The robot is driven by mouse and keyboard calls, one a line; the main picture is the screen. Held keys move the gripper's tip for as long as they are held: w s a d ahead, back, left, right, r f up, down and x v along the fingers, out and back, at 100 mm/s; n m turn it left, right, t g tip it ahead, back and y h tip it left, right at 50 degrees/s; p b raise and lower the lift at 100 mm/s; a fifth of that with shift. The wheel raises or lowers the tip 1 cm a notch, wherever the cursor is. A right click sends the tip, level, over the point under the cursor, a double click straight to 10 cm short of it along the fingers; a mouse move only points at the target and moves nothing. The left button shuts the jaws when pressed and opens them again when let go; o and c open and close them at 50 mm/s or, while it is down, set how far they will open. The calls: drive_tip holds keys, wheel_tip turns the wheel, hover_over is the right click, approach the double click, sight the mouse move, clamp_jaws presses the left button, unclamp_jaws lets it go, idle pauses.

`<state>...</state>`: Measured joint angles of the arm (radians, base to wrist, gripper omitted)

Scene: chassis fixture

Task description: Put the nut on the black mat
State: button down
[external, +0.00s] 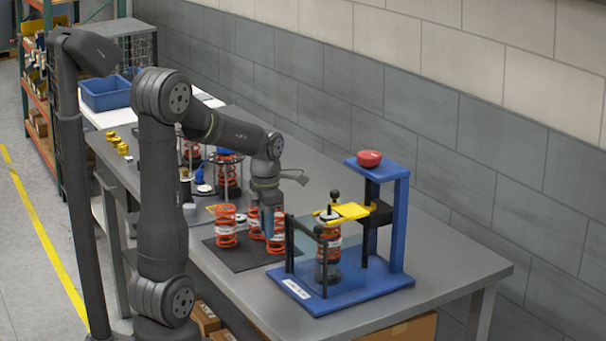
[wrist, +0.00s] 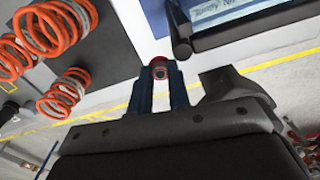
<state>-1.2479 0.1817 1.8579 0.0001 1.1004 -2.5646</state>
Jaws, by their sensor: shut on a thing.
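My gripper (external: 267,230) points down near the black mat (external: 240,258) and the orange springs on it. In the wrist view, my blue fingers (wrist: 158,80) are shut on a small round piece with a grey centre and red around it, which looks like the nut (wrist: 158,72). In the external view the fingers are too small to show the nut clearly. The mat also shows in the wrist view (wrist: 106,42), to the left of the fingers. I cannot tell how high the nut is above the surface.
Orange springs (external: 226,228) stand on the mat close to my fingers. A blue press fixture (external: 397,225) with a clear guard, a yellow plate (external: 343,211) and a red knob (external: 369,158) stands to the right. More spring assemblies stand behind. The mat's front part is clear.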

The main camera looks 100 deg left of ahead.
hover_over(244, 259)
wheel_tip(244, 259, down, 7)
drive_tip(key=shift+s+r, duration=0.1)
drive_tip(key=shift+f, duration=1.95)
drive_tip(key=shift+f, duration=0.15)
drive_tip(key=c, duration=1.4)
unclamp_jaws()
drive_tip(key=shift+o, duration=0.2)
wheel_tip(244, 259, up, 12)
drive_tip(key=shift+r, duration=0.2)
drive_tip(key=shift+f, duration=0.15)
